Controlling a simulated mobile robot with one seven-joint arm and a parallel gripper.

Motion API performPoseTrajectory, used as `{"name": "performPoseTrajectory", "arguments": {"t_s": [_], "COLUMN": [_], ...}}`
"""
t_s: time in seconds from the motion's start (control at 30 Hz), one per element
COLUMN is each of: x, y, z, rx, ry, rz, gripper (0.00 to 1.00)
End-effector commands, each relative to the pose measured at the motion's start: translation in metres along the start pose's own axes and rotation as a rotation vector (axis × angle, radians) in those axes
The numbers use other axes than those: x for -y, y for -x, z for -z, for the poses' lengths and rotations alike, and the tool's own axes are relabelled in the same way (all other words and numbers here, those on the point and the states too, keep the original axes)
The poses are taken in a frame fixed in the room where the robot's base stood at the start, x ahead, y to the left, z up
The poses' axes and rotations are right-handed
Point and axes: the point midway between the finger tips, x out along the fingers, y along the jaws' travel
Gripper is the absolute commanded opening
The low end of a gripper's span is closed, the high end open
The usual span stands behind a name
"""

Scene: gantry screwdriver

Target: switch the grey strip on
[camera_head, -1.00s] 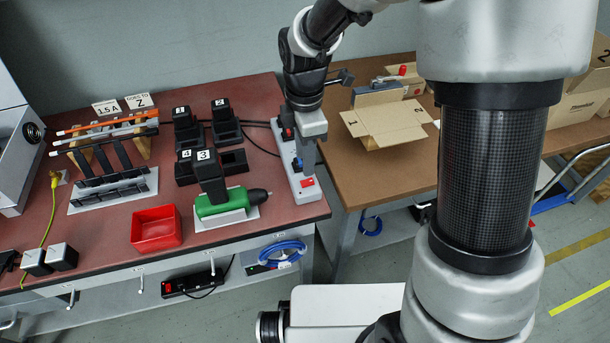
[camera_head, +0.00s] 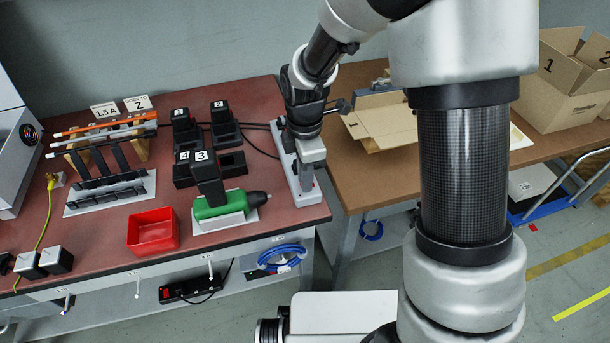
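The grey strip (camera_head: 292,190) is a long light-grey power strip lying along the right edge of the red-topped bench. My gripper (camera_head: 306,186) points down over the strip's near end. It covers the place where the red rocker switch showed earlier, so the switch is hidden now. I cannot tell whether the fingertips touch the strip or the switch. The fingers are too small and too close together to tell whether they are open or shut.
A green screwdriver (camera_head: 220,206) and black battery chargers (camera_head: 232,163) stand left of the strip. A red bin (camera_head: 152,230) sits near the front edge. A black strip (camera_head: 190,288) with a red switch hangs below the bench. A brown table (camera_head: 372,182) with cartons adjoins on the right.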

Motion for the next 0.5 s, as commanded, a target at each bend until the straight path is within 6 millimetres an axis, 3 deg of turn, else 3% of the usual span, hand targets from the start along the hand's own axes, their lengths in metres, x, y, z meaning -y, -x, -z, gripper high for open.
{"name": "performPoseTrajectory", "arguments": {"t_s": [0.5], "x": [0.0015], "y": [0.0001], "z": [-0.0088], "rx": [-0.197], "ry": [-0.007], "rz": [0.007], "gripper": [0.0]}}
